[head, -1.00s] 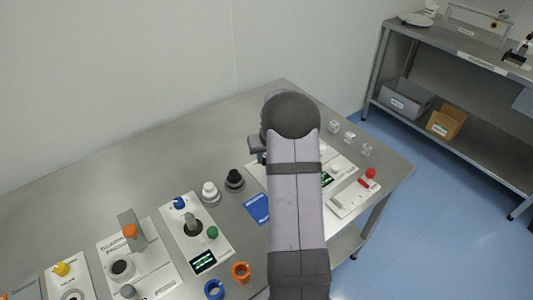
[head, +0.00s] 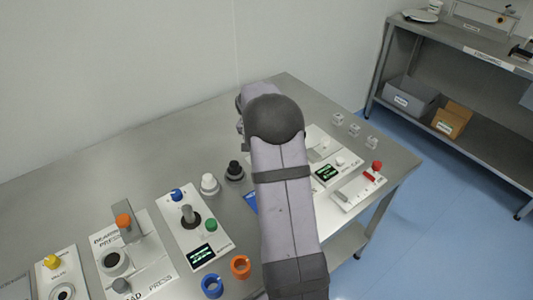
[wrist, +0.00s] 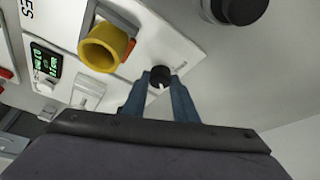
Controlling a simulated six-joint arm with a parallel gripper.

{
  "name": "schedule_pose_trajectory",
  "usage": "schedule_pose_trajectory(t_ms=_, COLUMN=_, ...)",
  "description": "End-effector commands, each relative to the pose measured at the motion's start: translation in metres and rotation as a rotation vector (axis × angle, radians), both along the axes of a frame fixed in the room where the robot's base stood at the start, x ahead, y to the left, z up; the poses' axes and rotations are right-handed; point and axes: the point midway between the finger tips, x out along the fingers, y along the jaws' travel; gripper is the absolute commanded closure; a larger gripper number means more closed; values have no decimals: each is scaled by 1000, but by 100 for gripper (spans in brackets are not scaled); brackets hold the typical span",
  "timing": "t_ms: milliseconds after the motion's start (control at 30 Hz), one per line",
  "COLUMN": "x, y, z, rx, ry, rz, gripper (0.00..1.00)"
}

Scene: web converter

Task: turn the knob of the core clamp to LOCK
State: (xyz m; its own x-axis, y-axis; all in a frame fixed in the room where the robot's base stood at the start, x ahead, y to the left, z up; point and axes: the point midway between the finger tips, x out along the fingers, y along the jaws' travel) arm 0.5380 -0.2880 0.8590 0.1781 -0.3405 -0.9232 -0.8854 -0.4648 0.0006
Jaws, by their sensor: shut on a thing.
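In the wrist view, the core clamp's knob (wrist: 160,76) is small, round and black with a pale pointer mark. It sits at the edge of a white panel (wrist: 180,50). My gripper (wrist: 159,82) has its two blue fingers on either side of the knob, shut on it. Lettering beside the knob is too small to read, so I cannot tell which position the pointer marks. A yellow cylinder (wrist: 103,47) stands on the same panel, left of the knob. In the head view my arm hides the knob and the fingertips.
A black-topped piece (wrist: 240,8) stands near the panel. A lit display (wrist: 45,63) is at the wrist view's left. In the head view, orange (head: 241,267) and blue (head: 212,286) rings lie near the bench front. Small clear blocks (head: 354,130) sit at the right back.

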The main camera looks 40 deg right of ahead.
Motion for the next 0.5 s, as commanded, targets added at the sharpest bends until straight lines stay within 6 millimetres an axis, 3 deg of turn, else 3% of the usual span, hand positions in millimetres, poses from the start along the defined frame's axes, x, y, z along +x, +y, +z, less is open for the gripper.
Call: schedule_pose_trajectory(t_ms=500, x=1, y=1, z=0, rx=3, ry=-1, rz=-65, gripper=97)
